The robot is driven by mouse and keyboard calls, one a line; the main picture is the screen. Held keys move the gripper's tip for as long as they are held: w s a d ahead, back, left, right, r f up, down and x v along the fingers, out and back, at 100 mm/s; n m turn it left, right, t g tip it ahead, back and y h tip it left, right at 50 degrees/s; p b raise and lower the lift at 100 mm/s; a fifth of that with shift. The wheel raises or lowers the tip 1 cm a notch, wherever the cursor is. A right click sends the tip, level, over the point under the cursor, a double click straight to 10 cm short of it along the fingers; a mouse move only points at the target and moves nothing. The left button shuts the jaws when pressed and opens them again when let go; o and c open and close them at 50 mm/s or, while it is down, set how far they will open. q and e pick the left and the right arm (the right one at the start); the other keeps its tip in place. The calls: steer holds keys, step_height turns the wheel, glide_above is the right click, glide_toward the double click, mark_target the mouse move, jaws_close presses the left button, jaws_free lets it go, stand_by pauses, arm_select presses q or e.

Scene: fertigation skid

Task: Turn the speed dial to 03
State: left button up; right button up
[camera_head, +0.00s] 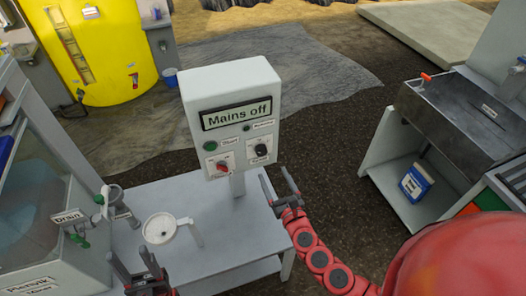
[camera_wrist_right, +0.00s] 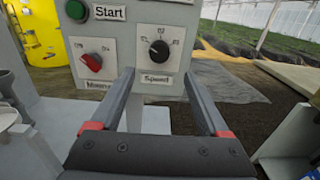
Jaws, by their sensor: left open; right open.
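The speed dial is a black knob (camera_wrist_right: 159,50) on a white plate labelled "Speed", at the lower right of the control box (camera_head: 233,88). It also shows in the head view (camera_head: 261,150). Numbers stand around it; its pointer seems to face up-left, but the exact setting is too small to read. My right gripper (camera_head: 275,177) is open and empty, in front of and below the dial. In the right wrist view its fingers (camera_wrist_right: 157,80) frame the "Speed" label, apart from the knob. My left gripper (camera_head: 130,258) is open and empty at the lower left.
The display (camera_head: 236,115) reads "Mains off". A red mains knob (camera_wrist_right: 92,61) sits left of the dial, below a green Start button (camera_wrist_right: 77,10). The box stands on a grey table (camera_head: 225,240) with a white round vessel (camera_head: 160,228). A metal sink (camera_head: 465,110) is at right.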

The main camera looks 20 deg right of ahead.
mark_target(262, 153)
steer(key=w, duration=0.6)
steer(key=w+p, duration=0.1)
steer(key=w, duration=0.3)
steer(key=shift+a, duration=0.25)
jaws_close()
